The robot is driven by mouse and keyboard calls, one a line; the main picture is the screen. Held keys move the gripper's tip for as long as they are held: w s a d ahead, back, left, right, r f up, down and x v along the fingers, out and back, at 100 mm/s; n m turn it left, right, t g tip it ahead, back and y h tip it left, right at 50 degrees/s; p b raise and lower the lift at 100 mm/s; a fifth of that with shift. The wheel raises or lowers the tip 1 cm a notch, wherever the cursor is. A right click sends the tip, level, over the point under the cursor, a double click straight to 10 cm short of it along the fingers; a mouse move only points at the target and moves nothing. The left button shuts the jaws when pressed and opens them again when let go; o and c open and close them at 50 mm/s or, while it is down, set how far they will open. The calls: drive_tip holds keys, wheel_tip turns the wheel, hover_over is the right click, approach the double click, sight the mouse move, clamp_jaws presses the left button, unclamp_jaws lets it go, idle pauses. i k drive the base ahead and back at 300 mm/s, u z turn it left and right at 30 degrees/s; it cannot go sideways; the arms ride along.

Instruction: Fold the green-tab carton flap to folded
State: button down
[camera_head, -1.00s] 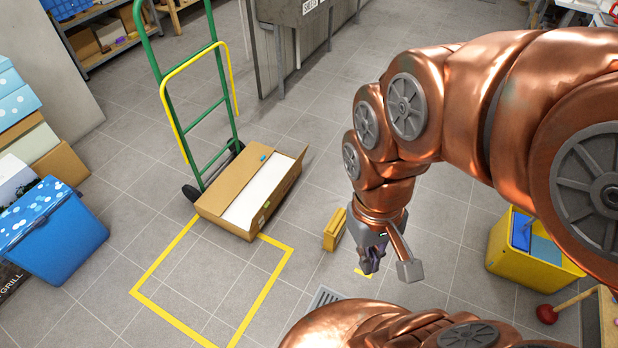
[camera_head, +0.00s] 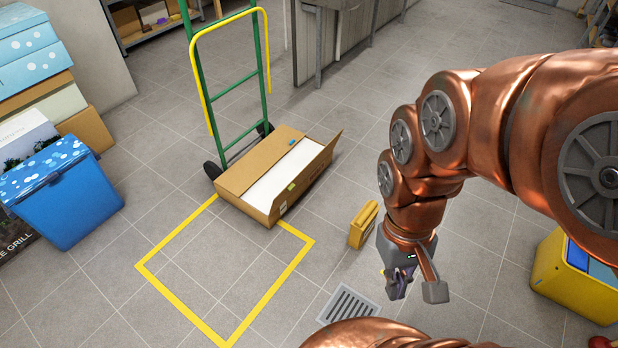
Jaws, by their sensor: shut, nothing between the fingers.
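The brown carton (camera_head: 250,205) lies at the foot of the green hand truck, with a long white surface (camera_head: 283,172) showing in its top. A small green tab (camera_head: 291,187) shows near its close end; which flap bears it is hard to tell. One brown flap (camera_head: 326,158) stands up and leans outward along the right side. A brown panel (camera_head: 254,160) lies about flat along the left side. My gripper (camera_head: 402,287) is shut and empty, pointing down. It is to the right of the carton and nearer to me, well apart from it.
The green hand truck (camera_head: 231,88) with its yellow frame stands behind the carton. A yellow block-like object (camera_head: 363,224) stands between carton and gripper. A floor drain (camera_head: 347,306), blue cooler (camera_head: 68,196) and yellow bin (camera_head: 570,285) are nearby.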

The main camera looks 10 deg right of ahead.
sight(292, 185)
drive_tip(key=z, duration=0.05)
drive_tip(key=k, duration=0.6)
drive_tip(key=u, duration=0.8)
drive_tip(key=i, duration=1.45)
drive_tip(key=z, duration=0.3)
